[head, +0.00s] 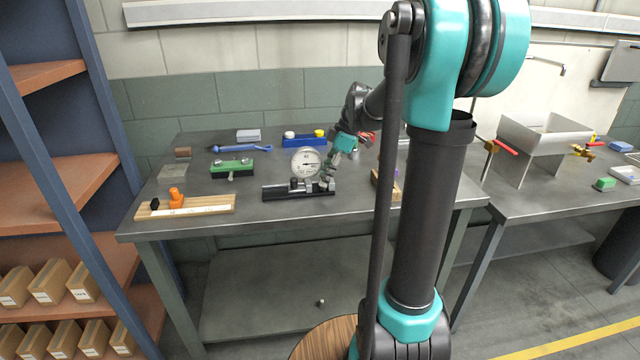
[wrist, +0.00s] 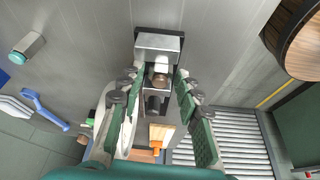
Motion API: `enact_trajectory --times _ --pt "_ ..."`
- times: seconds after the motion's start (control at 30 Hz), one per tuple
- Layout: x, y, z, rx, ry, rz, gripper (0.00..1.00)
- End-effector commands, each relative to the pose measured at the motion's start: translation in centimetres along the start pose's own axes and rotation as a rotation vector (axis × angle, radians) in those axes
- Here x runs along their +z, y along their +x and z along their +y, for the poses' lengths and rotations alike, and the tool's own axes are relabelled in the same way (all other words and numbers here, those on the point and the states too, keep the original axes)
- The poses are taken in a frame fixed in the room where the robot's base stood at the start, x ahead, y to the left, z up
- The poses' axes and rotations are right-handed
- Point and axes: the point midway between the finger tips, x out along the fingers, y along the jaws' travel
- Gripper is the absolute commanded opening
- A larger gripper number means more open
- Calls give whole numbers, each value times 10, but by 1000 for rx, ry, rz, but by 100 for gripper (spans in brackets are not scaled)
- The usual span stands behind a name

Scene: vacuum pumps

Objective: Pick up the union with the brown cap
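In the wrist view, a small fitting with a brownish round top (wrist: 159,80) sits between my fingers, beside a grey metal block (wrist: 158,42); I take it to be the union with the brown cap. In the head view the fittings on the black rail (head: 284,194) are too small to tell cap colours. My gripper (wrist: 158,82) has its fingers apart, one on each side of the fitting, with visible gaps. In the head view my gripper (head: 328,177) is low over the rail's right end, just right of the round white gauge (head: 306,163).
A wooden board (head: 213,206) with an orange fitting (head: 176,198) lies front left. A wooden block (head: 384,188) is close right. The table's front middle is clear.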

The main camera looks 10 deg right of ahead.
Motion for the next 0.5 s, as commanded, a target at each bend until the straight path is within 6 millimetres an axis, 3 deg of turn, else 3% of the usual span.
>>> enact_trajectory --times 0.07,0.33,0.5 --pt "0 0 0 0 0 0 34" --pt "0 0 0 0 0 0 0" --pt "0 0 0 0 0 0 0"
